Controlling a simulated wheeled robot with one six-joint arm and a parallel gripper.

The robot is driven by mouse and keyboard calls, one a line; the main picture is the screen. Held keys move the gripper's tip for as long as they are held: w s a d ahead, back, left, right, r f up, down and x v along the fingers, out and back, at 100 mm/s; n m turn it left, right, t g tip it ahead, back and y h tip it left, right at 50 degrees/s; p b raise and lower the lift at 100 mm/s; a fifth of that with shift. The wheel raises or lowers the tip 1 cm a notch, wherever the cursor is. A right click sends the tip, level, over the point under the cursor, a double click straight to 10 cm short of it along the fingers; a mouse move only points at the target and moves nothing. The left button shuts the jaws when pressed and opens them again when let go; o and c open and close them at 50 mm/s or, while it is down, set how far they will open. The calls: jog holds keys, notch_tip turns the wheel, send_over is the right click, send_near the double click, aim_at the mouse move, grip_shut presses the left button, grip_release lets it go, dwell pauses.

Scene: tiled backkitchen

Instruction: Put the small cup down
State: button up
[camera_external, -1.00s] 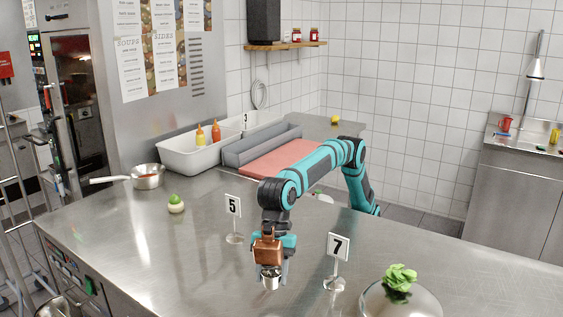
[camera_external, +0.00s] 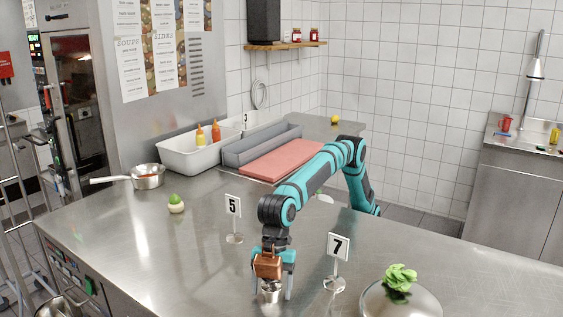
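The small metal cup (camera_external: 271,293) is upright at the front middle of the steel counter, directly below my gripper. It appears to rest on the counter top. My gripper (camera_external: 274,288) points straight down with its fingers on either side of the cup. The fingers look spread, with a gap between the right finger and the cup wall. The copper-coloured block on the gripper hides part of the cup's upper rim.
Number stand 5 (camera_external: 234,218) is behind left of my gripper, and number stand 7 (camera_external: 336,262) is close on its right. A plate (camera_external: 420,304) with greens (camera_external: 400,277) is at the front right.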

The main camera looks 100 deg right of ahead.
jog(key=v, duration=1.2)
jog(key=shift+s+r, duration=0.1)
